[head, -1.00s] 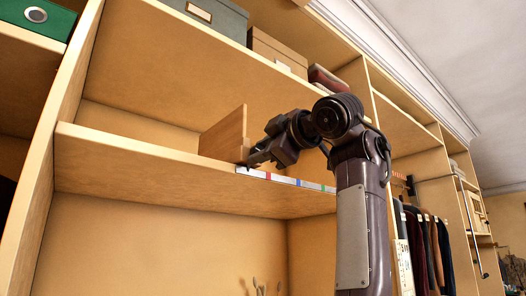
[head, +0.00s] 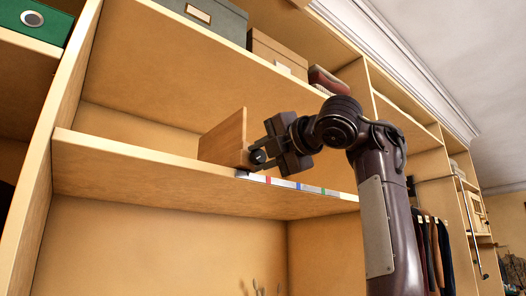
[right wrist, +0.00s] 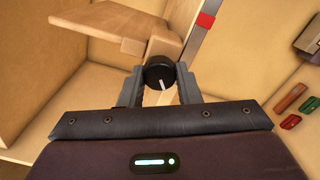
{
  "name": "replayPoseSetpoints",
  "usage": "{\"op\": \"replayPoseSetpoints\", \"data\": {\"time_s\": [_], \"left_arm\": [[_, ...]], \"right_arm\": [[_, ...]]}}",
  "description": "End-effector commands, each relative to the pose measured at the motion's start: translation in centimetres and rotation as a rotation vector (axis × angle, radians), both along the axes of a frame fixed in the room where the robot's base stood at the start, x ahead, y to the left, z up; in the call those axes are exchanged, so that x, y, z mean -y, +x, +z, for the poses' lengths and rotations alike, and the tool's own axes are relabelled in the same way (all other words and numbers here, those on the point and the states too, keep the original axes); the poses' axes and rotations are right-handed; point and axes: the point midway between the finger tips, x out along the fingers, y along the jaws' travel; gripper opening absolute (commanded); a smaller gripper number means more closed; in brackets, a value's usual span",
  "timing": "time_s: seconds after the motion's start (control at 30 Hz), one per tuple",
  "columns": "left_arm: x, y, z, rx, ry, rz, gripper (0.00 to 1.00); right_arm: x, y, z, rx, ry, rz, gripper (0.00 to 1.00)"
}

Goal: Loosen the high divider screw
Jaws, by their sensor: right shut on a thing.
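The wooden divider (head: 226,137) stands upright on the high shelf (head: 120,150). Its screw is a round black knob (head: 258,157) at the divider's front lower corner. In the right wrist view the knob (right wrist: 160,72) has a white mark on its face, pointing toward my gripper and slightly right. My right gripper (head: 272,153) is at the knob, its two fingers on either side of it. In the right wrist view the gripper (right wrist: 161,85) is shut on the knob, and the divider (right wrist: 115,25) is behind it. My left gripper is not in view.
A strip with red, blue and green marks (head: 290,184) runs along the shelf's front edge. Grey (head: 212,17) and brown (head: 278,52) boxes stand on the shelf above. Clothes hang to the right (head: 436,252). The shelf left of the divider is clear.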

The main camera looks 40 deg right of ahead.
Motion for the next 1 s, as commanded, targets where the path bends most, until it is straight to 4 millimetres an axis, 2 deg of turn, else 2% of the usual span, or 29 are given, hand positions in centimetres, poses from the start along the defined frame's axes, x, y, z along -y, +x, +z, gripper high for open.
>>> {"op": "replayPoseSetpoints", "data": {"time_s": [0.4,0.97,1.0], "left_arm": [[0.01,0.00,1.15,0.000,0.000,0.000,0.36],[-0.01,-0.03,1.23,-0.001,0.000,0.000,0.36],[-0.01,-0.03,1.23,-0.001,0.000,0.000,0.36]], "right_arm": [[0.03,0.00,0.07,0.016,-0.200,-0.001,0.07],[-0.04,0.00,0.01,0.020,-0.232,0.001,0.07],[-0.04,0.00,0.01,0.020,-0.232,0.001,0.31]]}}
